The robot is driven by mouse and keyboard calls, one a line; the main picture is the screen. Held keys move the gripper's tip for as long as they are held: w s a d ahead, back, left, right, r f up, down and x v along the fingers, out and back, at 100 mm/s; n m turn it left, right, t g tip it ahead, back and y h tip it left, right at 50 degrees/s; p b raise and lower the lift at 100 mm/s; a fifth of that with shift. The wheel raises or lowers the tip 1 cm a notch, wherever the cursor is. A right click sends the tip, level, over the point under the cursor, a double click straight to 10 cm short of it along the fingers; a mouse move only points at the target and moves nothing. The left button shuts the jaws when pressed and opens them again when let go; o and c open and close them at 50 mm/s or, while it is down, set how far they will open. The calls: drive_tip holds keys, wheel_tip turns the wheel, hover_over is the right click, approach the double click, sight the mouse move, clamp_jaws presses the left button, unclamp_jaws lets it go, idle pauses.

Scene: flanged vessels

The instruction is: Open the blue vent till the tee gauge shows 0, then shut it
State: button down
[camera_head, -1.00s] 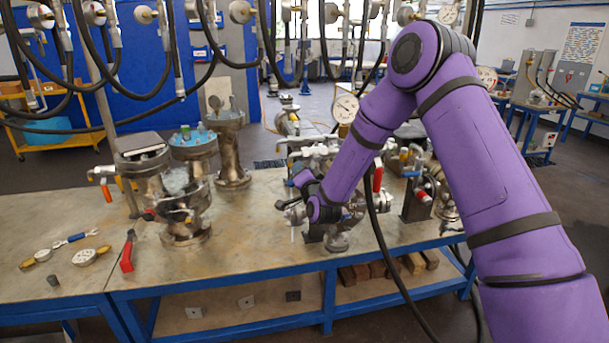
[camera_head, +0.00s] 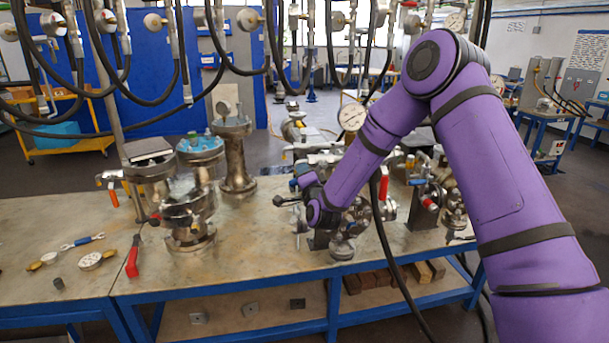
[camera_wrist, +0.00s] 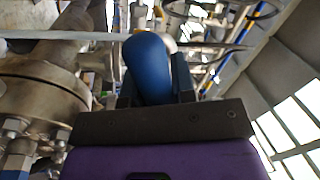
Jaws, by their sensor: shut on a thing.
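The blue vent handle (camera_wrist: 149,66) is a rounded blue grip that fills the middle of the wrist view. My gripper (camera_wrist: 156,76) is shut on it, one dark finger on each side. In the head view, my gripper (camera_head: 303,183) is at the left side of the metal valve assembly on the bench; a small patch of blue shows there, and the arm hides part of the assembly. A round white gauge (camera_head: 352,116) stands above the assembly, just left of my forearm. It is likely the tee gauge, but its reading is too small to tell.
A red-handled valve (camera_head: 383,188) is just right of my forearm. Flanged vessels (camera_head: 188,215) and a loose red handle (camera_head: 132,256) are on the left of the bench (camera_head: 250,262). Black hoses (camera_head: 215,65) hang above. In the wrist view, a large metal flange (camera_wrist: 40,95) is close at left.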

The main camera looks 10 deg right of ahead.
drive_tip(key=c, duration=0.9)
unclamp_jaws()
drive_tip(key=shift+c, duration=0.2)
drive_tip(key=shift+s, duration=0.1)
drive_tip(key=s+f, duration=0.2)
drive_tip(key=s, duration=0.8)
drive_tip(key=shift+s+d, duration=0.2)
drive_tip(key=shift+d, duration=0.25)
drive_tip(key=shift+c, duration=0.2)
